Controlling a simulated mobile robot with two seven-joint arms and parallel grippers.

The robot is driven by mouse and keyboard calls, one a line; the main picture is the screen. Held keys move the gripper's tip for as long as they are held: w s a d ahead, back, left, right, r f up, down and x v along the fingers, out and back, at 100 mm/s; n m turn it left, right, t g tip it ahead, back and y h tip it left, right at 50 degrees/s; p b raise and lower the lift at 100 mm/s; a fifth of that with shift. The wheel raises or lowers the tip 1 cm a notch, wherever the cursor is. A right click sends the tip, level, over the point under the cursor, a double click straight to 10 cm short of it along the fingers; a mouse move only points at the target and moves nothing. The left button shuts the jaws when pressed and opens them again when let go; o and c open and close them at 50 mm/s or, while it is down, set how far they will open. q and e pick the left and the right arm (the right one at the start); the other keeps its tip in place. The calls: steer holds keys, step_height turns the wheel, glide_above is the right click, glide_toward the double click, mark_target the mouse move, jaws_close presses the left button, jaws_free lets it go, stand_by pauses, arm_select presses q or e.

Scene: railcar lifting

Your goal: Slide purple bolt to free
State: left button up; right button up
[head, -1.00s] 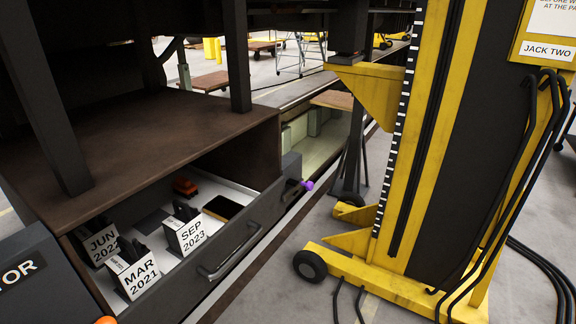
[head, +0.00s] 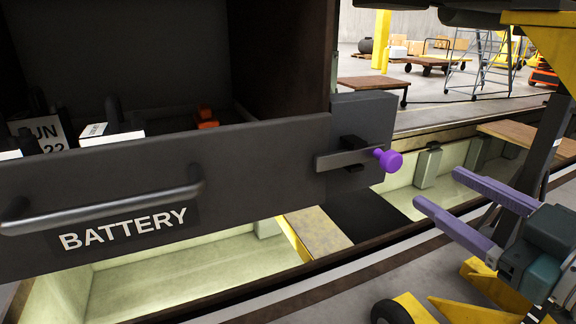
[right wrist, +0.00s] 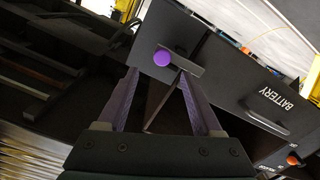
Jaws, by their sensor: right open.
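The purple bolt (head: 388,160) is a round knob on a flat grey bar at the right end of the dark battery drawer front (head: 270,165). It also shows in the right wrist view (right wrist: 163,58), just beyond the fingertips. My right gripper (head: 434,186) is open and empty, to the right of and a little below the bolt, with its two purple fingers pointing towards it. A gap shows between the fingers and the bolt in the head view. My left gripper is not in view.
The drawer handle (head: 105,205) sticks out at the left. Labelled boxes (head: 112,134) and an orange item (head: 206,117) are inside the drawer. Below lies a lit pit with a yellow-edged board (head: 318,232). A yellow jack base (head: 480,290) stands at the lower right.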

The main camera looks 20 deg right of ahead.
mark_target(396, 164)
steer(key=w, duration=0.6)
steer(key=w+a, duration=0.1)
steer(key=w, duration=0.3)
steer(key=shift+a+f, duration=0.1)
jaws_close()
stand_by(0.3)
stand_by(0.9)
